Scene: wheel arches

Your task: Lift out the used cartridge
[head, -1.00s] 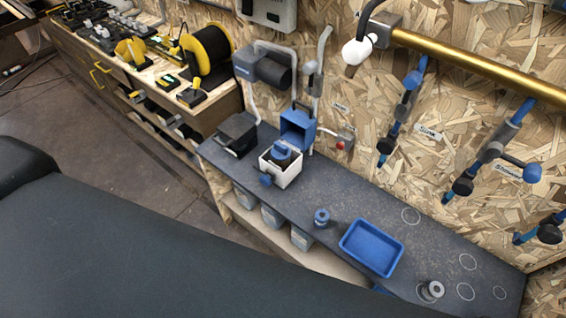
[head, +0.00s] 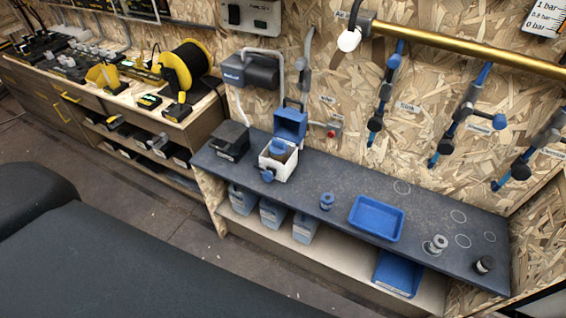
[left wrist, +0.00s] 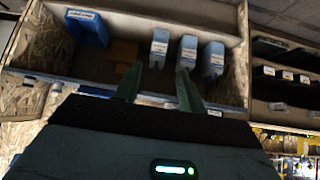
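A white open-topped housing (head: 284,171) stands on the dark bench (head: 350,185) with its blue hinged lid (head: 290,123) raised behind it. A round, brownish cartridge with a blue top (head: 280,147) sits inside the housing; its lower part is hidden. A blue knob (head: 267,175) is at the housing's front. My left gripper (left wrist: 157,88) shows in the left wrist view, its two fingers apart with nothing between them, facing the lower shelf from a distance. Neither gripper shows in the head view.
A blue tray (head: 376,218) lies on the bench. Small cylinders stand near it: blue-grey (head: 327,201), light grey (head: 438,244) and dark (head: 484,265). A black box (head: 229,140) is left of the housing. Below are cartons (head: 273,213) and another blue tray (head: 398,272).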

